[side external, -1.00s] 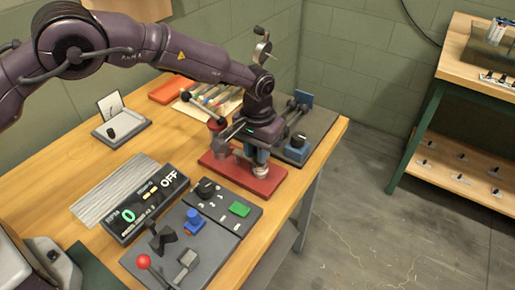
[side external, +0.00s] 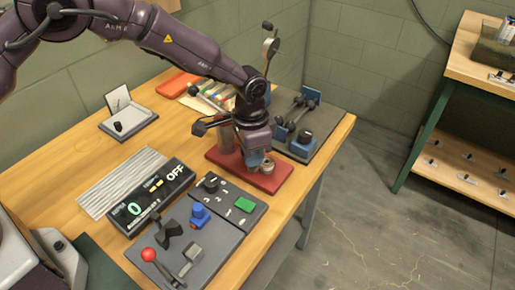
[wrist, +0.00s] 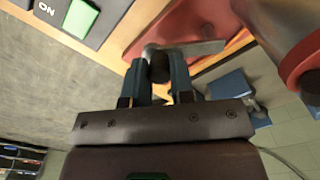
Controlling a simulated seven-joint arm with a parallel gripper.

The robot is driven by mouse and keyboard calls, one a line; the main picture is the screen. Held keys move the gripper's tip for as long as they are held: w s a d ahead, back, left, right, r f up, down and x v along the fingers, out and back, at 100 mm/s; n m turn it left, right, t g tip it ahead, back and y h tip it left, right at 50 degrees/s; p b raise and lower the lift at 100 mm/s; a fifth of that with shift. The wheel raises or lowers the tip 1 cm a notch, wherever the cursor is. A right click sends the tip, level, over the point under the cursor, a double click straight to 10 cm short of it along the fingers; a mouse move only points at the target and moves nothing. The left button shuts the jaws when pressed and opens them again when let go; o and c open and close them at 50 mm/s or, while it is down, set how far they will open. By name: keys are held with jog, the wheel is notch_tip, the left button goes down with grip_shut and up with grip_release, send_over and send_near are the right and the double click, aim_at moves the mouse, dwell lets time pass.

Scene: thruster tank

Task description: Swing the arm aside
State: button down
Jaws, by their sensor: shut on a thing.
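My gripper (side external: 257,155) is low over the plate, close beside the silver part. In the wrist view, the blue-grey fingers of my gripper (wrist: 160,80) are shut on a dark knob (wrist: 159,66). The knob joins a flat grey arm (wrist: 200,48) that crosses above the red plate (wrist: 190,22).
The display (side external: 150,198) reads 0 and OFF. A dark plate with blue fittings (side external: 303,145) stands close at the right.

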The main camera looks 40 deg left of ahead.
jog(key=m, duration=0.1)
jog(key=s+a+m, duration=0.1)
jog(key=m, duration=0.1)
jog(key=shift+s+a+m, duration=0.15)
jog(key=shift+m, duration=0.15)
jog(key=shift+s+a+m, duration=0.2)
jog(key=shift+a+m, duration=0.15)
jog(key=shift+m, duration=0.5)
jog(key=shift+s+a+m, duration=0.15)
jog(key=shift+a+m, duration=0.2)
jog(key=shift+m, duration=0.5)
jog(key=shift+a, duration=0.1)
jog(key=c, duration=1)
grip_release()
notch_tip(320, 180, up, 13)
jog(key=shift+r, duration=0.1)
